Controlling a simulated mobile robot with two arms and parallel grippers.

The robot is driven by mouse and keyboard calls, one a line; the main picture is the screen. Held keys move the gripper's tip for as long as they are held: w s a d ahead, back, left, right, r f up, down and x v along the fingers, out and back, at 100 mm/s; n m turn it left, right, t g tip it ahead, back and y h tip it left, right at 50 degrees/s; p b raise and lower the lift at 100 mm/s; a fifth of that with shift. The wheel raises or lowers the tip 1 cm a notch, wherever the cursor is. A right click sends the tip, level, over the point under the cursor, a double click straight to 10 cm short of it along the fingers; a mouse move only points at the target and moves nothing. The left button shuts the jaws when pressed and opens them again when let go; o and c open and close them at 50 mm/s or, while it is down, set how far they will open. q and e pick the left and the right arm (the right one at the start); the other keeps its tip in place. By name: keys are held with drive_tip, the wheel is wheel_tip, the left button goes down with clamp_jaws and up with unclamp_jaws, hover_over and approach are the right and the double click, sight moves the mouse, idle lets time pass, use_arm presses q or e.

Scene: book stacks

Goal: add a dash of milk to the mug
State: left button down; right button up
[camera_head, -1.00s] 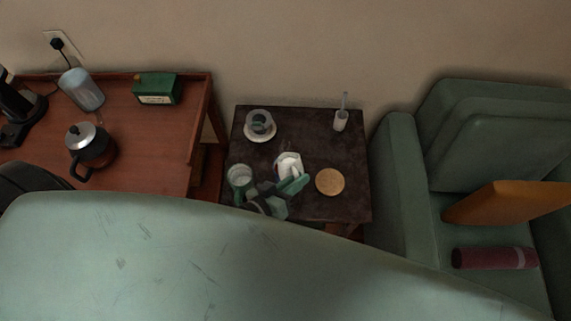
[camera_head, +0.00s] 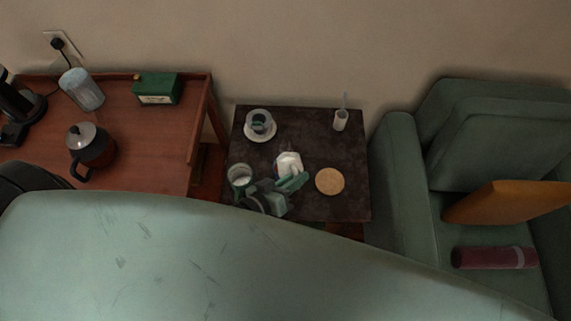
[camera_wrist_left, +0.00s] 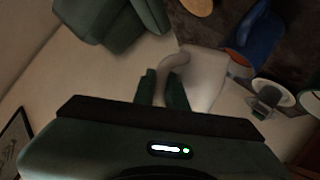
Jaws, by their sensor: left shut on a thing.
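A white jug (camera_head: 289,161), likely the milk, is at the middle of the small dark table. My left gripper (camera_head: 291,183) is shut on its handle from the near side. In the left wrist view, the white jug (camera_wrist_left: 207,77) is beyond the fingers (camera_wrist_left: 162,88), its handle between them. A greenish mug-like vessel (camera_head: 239,172) with a pale inside stands to the left of the jug, near the table's front-left edge. A grey cup (camera_head: 259,122) sits on a saucer (camera_head: 260,137) at the back left. My right gripper is out of view.
On the small table (camera_head: 300,126), a round cork coaster (camera_head: 330,181) lies right of the jug and a white holder (camera_head: 340,122) with a stick stands at the back right. A green sofa back (camera_head: 200,260) fills the foreground. A green armchair (camera_head: 396,175) borders the right.

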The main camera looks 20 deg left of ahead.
use_arm(q)
drive_tip(key=shift+w+a+n+g, duration=0.3)
drive_tip(key=shift+w+n+g, duration=0.1)
drive_tip(key=shift+w, duration=0.05)
idle(1.3)
drive_tip(key=shift+w+a+n+g+h, duration=0.2)
drive_tip(key=shift+w+n+g+h, duration=0.1)
drive_tip(key=shift+n+g, duration=0.15)
idle(1.9)
drive_tip(key=shift+s+d, duration=0.1)
drive_tip(key=shift+s, duration=0.1)
drive_tip(key=shift+s+d+f+m+t, duration=0.2)
drive_tip(key=shift+s+d+m+t, duration=0.35)
drive_tip(key=shift+s+m+t, duration=0.35)
drive_tip(key=s+d+f+m+t+b, duration=0.4)
drive_tip(key=s+f+m+t+b, duration=0.15)
drive_tip(key=b, duration=0.45)
drive_tip(key=shift+g, duration=0.4)
drive_tip(key=r+p, duration=0.3)
drive_tip(key=w+r+p, duration=0.1)
drive_tip(key=r+p, duration=0.1)
drive_tip(key=shift+a+r, duration=0.15)
